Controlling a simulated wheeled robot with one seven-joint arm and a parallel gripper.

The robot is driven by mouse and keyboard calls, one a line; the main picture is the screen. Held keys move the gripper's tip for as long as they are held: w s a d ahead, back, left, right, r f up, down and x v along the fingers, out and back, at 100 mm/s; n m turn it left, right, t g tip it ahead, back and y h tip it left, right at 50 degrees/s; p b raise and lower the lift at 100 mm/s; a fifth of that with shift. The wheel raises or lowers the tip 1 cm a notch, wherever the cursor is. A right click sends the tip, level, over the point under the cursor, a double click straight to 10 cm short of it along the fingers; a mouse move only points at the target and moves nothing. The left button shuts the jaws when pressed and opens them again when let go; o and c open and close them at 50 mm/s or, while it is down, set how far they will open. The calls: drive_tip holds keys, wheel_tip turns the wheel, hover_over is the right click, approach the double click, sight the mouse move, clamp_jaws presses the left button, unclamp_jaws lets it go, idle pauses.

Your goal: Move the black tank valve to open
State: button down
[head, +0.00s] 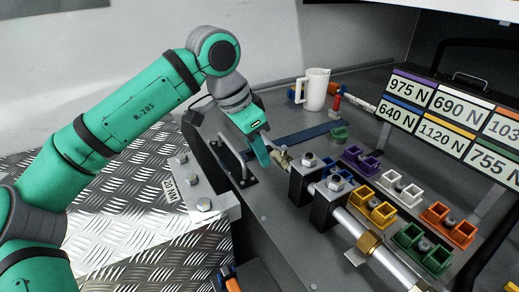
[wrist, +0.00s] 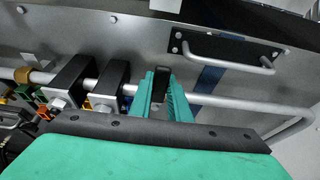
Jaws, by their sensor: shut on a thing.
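My gripper (wrist: 162,98) reaches down over the grey pipe (wrist: 225,103) in the wrist view, with its two green fingers close on either side of a small black piece. I take this piece to be the black tank valve's handle (wrist: 160,82); it stands up between the fingers.
A grab handle (head: 236,160) on a black plate is close left of my gripper. Coloured clamps (head: 371,209) and bolts crowd the right. A white jug (head: 315,90) stands at the back, and force labels (head: 456,110) hang at right.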

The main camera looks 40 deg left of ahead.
drive_tip(key=shift+w, duration=0.1)
drive_tip(key=shift+w+a+m+g+h, duration=0.25)
drive_tip(key=shift+a+m, duration=0.25)
drive_tip(key=shift+m, duration=0.4)
drive_tip(key=shift+w+a+m+g+h, duration=0.15)
drive_tip(key=shift+w+a+m+h, duration=0.25)
drive_tip(key=shift+m, duration=0.5)
drive_tip(key=m, duration=0.1)
drive_tip(key=w+a+m, duration=0.1)
drive_tip(key=m, duration=0.1)
drive_tip(key=shift+w+g+h, duration=0.3)
drive_tip(key=shift+g+h, duration=0.05)
drive_tip(key=shift+g, duration=0.05)
drive_tip(key=c, duration=1.8)
unclamp_jaws()
drive_tip(key=shift+s+a, duration=0.1)
drive_tip(key=shift+a, duration=0.05)
drive_tip(key=shift+o, duration=1.1)
drive_tip(key=shift+s+a, duration=0.1)
drive_tip(key=shift+s, duration=0.05)
